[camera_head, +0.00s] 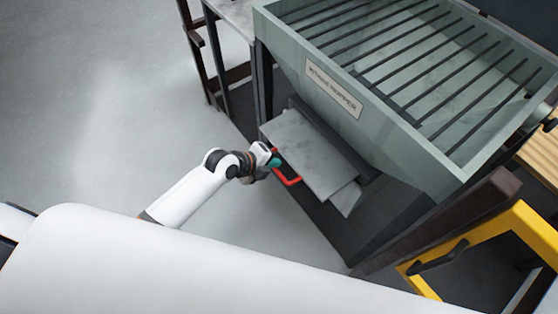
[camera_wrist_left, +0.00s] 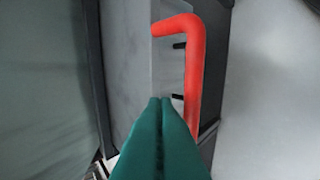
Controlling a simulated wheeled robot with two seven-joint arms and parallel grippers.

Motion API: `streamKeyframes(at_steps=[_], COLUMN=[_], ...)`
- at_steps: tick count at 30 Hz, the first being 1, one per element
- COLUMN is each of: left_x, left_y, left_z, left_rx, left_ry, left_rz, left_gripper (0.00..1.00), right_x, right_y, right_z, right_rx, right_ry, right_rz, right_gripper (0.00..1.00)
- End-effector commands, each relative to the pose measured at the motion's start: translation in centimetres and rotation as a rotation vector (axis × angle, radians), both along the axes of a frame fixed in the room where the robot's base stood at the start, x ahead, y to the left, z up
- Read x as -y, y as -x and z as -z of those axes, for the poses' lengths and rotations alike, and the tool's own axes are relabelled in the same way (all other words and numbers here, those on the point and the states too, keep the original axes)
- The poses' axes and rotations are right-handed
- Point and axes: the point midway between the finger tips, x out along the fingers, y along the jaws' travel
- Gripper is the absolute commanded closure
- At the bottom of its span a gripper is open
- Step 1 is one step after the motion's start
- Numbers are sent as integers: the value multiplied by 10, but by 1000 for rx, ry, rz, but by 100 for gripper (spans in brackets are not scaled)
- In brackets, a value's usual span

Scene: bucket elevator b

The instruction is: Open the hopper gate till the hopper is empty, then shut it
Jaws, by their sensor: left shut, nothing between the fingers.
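The grey-green intake hopper (camera_head: 290,55) stands at the upper right in the head view, with dark bars across its open top. Between the bars I see pale grey inner surfaces and cannot make out any heap of material. The flat grey gate plate (camera_head: 312,158) sticks out from under the hopper's front. Its red handle (camera_head: 288,180) is on the plate's outer edge. My left gripper (camera_head: 275,162) is at the handle. In the left wrist view, its teal fingers (camera_wrist_left: 160,102) are shut and empty, beside the red handle (camera_wrist_left: 193,75). My right gripper is not seen.
A yellow frame (camera_head: 535,225) with a dark handle stands at the lower right. Dark posts (camera_head: 205,60) and a pale tabletop (camera_head: 233,15) stand left of the hopper. The grey floor (camera_head: 90,100) at the left is clear.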

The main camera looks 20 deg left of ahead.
Motion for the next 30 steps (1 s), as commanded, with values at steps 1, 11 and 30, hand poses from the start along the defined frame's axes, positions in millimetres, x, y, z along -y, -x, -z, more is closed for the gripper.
streamKeyframes(at_steps=[1, 11, 30], left_x=[5, 13, 55], left_y=[-5, -17, -72], left_z=[6, 20, 24], left_rx=[-1, 0, 5], left_ry=[3, 0, 1], left_rz=[-2, -1, 2], left_gripper=[100, 100, 100], right_x=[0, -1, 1], right_y=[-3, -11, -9], right_z=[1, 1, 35], right_rx=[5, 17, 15], right_ry=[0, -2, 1], right_rz=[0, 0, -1], right_gripper=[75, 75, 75])
